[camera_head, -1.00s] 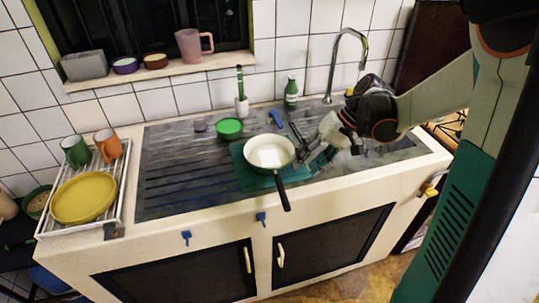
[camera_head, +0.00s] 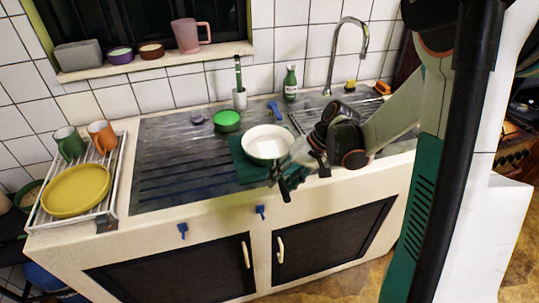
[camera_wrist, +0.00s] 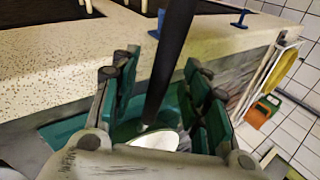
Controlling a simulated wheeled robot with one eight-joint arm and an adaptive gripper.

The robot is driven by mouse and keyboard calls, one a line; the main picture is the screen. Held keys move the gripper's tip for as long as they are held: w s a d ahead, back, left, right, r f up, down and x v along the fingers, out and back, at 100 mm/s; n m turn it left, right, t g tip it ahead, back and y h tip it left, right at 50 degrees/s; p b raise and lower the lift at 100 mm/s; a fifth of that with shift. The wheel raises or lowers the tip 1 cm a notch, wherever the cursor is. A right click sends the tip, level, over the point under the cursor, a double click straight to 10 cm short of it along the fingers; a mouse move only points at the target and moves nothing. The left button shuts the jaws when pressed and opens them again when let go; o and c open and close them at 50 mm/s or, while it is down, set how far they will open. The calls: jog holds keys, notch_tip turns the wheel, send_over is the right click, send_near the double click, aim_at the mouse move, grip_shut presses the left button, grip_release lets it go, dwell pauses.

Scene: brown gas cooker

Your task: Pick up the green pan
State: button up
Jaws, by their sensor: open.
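The green pan (camera_head: 268,140) has a white inside and a dark handle. It sits on a green board (camera_head: 243,167) on the counter, with its handle toward the front edge. In the wrist view the pan's dark handle (camera_wrist: 172,55) runs between the fingers, and part of the bowl (camera_wrist: 157,140) shows below. My gripper (camera_head: 281,177) is at the handle, just in front of the bowl. In the wrist view my gripper (camera_wrist: 160,72) is open, with a finger on each side of the handle. My gripper hides much of the handle in the head view.
A green bowl (camera_head: 227,121) stands behind and left of the pan. A green bottle (camera_head: 290,84) and the tap (camera_head: 347,50) are at the back. A rack at the left holds a yellow plate (camera_head: 76,191) and mugs. Blue hooks (camera_head: 183,230) stick out from the counter front.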

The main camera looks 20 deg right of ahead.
jog(key=shift+w+a+f, duration=0.1)
jog(key=shift+a+f, duration=0.2)
jog(key=shift+f, duration=0.25)
jog(key=shift+r, duration=0.1)
grip_shut()
jog(key=shift+r, duration=0.1)
